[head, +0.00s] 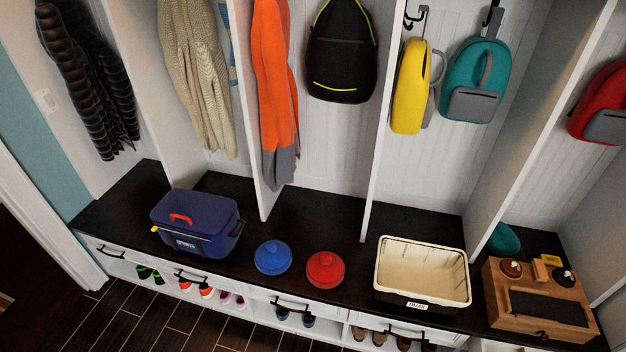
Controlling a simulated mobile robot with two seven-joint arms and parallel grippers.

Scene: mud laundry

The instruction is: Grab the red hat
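The red hat (325,269) lies on the black bench top (318,216), near its front edge and right of the middle of the picture's lower half. It looks round with a small knob on top. A similar blue hat (272,257) lies just to its left, with a narrow gap between them. Neither of my grippers shows in the head view.
A cream basket (421,246) stands right of the red hat, and a blue cooler (196,222) stands further left. A wooden box (537,309) is at the far right. White dividers (376,160) rise behind. Bags and coats hang above. Shoes sit in cubbies below.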

